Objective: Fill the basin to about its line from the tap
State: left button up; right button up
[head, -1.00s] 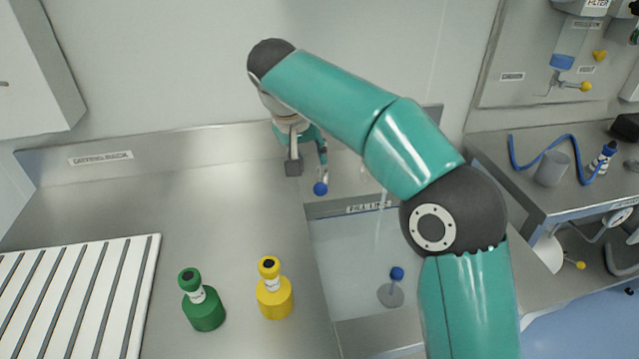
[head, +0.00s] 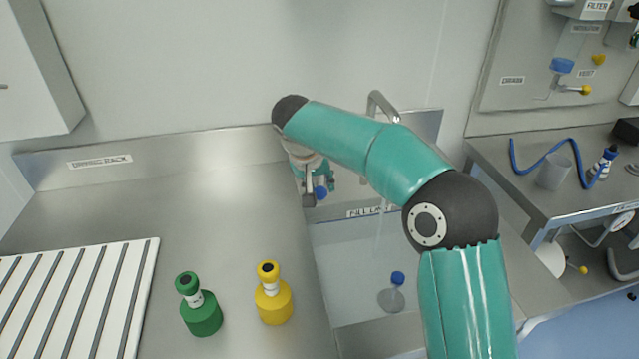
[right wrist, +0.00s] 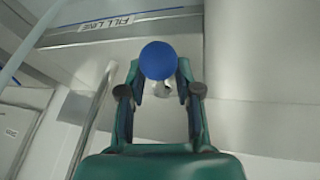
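The basin (head: 345,262) is sunk in the steel counter, with clear water in it. Its FILL LINE label (head: 367,211) is on the back wall; the label and blue line also show in the right wrist view (right wrist: 108,25). The curved tap spout (head: 378,100) rises behind my arm, and a faint stream (head: 381,222) falls from it. I cannot tell how high the water stands against the line. My right gripper (head: 319,190) is at the blue ball knob (head: 321,193); in the wrist view its fingers flank the knob (right wrist: 158,60) closely on both sides. My left gripper is out of view.
A clear blue-capped bottle (head: 391,299) is in the basin. A green bottle (head: 202,316) and a yellow bottle (head: 274,303) stand left of it, by the white slatted drying rack (head: 146,262). A side bench (head: 530,190) stands to the right.

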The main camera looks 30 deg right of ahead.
jog(key=shift+f, duration=0.1)
grip_shut()
jog(key=shift+s+d+f+n+t+y+b, duration=0.1)
jog(key=shift+s+d+n+t+y+b, duration=0.15)
jog(key=shift+d+n, duration=0.4)
jog(key=shift+s+d+f+n+t+y+b, duration=0.15)
jog(key=shift+s+d+n+y+b, duration=0.15)
jog(key=shift+n, duration=0.65)
jog(key=shift+r, duration=0.1)
jog(key=shift+o, duration=1)
grip_release()
jog(key=shift+r, duration=0.1)
jog(key=shift+w+r, duration=0.1)
jog(key=shift+r, duration=0.05)
